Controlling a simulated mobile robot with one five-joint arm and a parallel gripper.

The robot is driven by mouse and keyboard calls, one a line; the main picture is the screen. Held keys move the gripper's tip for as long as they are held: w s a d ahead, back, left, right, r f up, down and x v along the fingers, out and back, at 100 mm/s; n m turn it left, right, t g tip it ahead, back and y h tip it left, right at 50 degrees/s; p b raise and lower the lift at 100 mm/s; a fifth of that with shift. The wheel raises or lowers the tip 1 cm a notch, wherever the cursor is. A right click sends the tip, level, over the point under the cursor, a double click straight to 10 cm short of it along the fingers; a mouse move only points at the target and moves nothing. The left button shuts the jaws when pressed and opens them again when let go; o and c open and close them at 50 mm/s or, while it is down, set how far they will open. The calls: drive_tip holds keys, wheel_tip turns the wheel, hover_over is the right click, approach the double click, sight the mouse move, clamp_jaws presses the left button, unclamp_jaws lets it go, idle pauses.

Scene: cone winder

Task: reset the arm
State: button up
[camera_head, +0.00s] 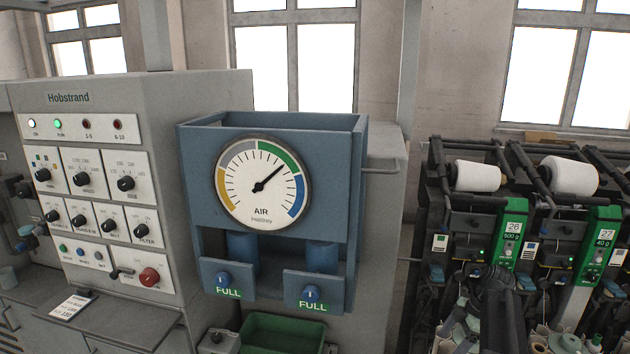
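A dark jointed part (497,305) rises at the lower right in front of the winder; it may be a link of my arm, but I cannot be sure. No gripper fingers show in this view. Whether my gripper holds anything is not visible.
A grey Hobstrand cabinet (225,95) with knobs and a red button (149,277) stands left. A blue box with an AIR gauge (261,184) juts from it, above a green bin (282,338). Winding units with white cones (478,175) and green panels (508,238) fill the right.

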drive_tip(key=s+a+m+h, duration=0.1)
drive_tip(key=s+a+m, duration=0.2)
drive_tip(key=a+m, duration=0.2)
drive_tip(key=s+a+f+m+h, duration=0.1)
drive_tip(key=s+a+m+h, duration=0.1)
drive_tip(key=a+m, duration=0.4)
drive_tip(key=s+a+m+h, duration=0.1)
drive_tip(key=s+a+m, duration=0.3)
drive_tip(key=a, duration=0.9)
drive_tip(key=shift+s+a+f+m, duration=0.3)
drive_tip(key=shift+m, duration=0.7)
